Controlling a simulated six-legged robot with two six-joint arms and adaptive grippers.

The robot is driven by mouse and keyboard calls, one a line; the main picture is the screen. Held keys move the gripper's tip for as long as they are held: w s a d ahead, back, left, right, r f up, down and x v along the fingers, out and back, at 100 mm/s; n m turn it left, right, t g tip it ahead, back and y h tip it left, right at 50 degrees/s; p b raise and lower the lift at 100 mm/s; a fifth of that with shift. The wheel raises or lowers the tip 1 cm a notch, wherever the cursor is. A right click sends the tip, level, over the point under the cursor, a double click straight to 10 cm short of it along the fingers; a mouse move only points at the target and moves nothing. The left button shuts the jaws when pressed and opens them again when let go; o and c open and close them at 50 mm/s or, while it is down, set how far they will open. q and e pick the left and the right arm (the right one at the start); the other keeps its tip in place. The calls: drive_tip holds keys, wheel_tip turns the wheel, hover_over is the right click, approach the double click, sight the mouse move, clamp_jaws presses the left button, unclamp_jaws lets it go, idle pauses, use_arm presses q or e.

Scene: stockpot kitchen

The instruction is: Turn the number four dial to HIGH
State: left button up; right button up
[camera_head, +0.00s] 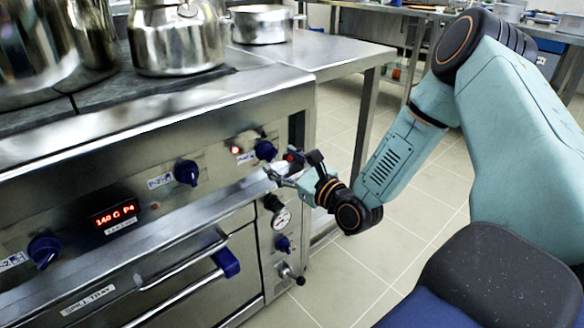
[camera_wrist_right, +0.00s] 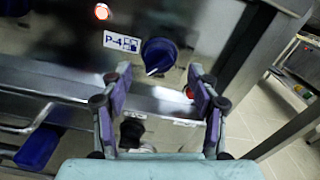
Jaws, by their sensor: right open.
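The number four dial is a dark blue knob (camera_wrist_right: 158,54) on the steel stove front, with a white P-4 label (camera_wrist_right: 122,42) to its left. Its pale pointer mark points down and to the left in the wrist view. In the head view the same dial (camera_head: 265,150) is the rightmost blue knob of the upper row. My right gripper (camera_head: 281,167) is open and empty just in front of and below the dial. In the right wrist view its two fingers (camera_wrist_right: 160,72) stand apart on either side of the dial's lower edge. Contact cannot be told. My left gripper is not in view.
Other blue dials (camera_head: 187,173) and a red display (camera_head: 115,215) sit on the same panel. A red lamp (camera_wrist_right: 102,11) glows up and left of the dial. Steel pots (camera_head: 178,45) stand on the stovetop.

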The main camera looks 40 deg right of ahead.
drive_tip(key=s, duration=0.4)
drive_tip(key=shift+d, duration=0.1)
idle(0.7)
drive_tip(key=s+a+f+n+g, duration=0.65)
drive_tip(key=s+f+n, duration=0.4)
drive_tip(key=n, duration=0.35)
drive_tip(key=s+a+f+n+g, duration=0.5)
drive_tip(key=s+f+n+g, duration=0.35)
drive_tip(key=f+n, duration=0.4)
drive_tip(key=s+a+f+n+g+h, duration=0.1)
drive_tip(key=s+n+g, duration=0.15)
drive_tip(key=s, duration=0.45)
drive_tip(key=s+a+f+n+g, duration=0.1)
drive_tip(key=s+n, duration=0.2)
drive_tip(key=s, duration=0.4)
wheel_tip(320, 180, up, 14)
drive_tip(key=p, duration=1.3)
drive_tip(key=shift+w+a+f, duration=0.2)
drive_tip(key=shift+w, duration=0.05)
